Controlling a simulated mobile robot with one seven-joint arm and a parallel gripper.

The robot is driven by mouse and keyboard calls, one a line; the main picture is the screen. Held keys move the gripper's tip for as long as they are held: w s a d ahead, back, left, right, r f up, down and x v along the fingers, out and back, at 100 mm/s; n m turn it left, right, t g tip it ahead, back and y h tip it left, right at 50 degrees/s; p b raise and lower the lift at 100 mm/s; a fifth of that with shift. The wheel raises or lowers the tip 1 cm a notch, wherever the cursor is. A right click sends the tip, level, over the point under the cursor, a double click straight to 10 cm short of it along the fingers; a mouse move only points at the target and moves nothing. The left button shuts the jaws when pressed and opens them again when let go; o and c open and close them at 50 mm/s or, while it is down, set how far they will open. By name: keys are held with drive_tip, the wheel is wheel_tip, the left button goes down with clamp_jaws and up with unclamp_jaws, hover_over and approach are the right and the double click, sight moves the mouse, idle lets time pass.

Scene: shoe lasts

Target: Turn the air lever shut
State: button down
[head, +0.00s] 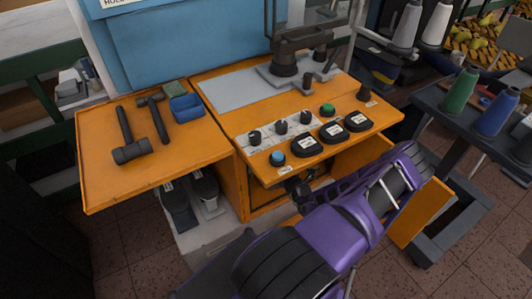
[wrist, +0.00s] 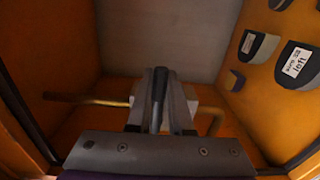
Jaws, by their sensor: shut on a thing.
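My gripper (wrist: 160,88) is inside the orange cabinet under the machine's console. Its fingers are shut on a narrow dark part, which I take to be the air lever (wrist: 160,100). Most of the lever is hidden between the fingers. A brass pipe (wrist: 92,100) runs level behind the gripper and shows on both sides of it. The lever's angle to the pipe is hard to tell. In the head view my gripper (head: 297,188) is dark and partly hidden at the cabinet opening, below the console edge, and the lever does not show.
The cabinet's side walls are close around my gripper. Grey shoe-shaped pieces, one labelled "left" (wrist: 300,62), are on the right in the wrist view. An orange door (head: 420,215) stands open beside my arm.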

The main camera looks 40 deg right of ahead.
drive_tip(key=shift+f, duration=0.15)
idle(0.4)
drive_tip(key=c, duration=0.8)
unclamp_jaws()
drive_tip(key=p+v, duration=0.1)
drive_tip(key=v, duration=1.6)
drive_tip(key=shift+s, duration=0.25)
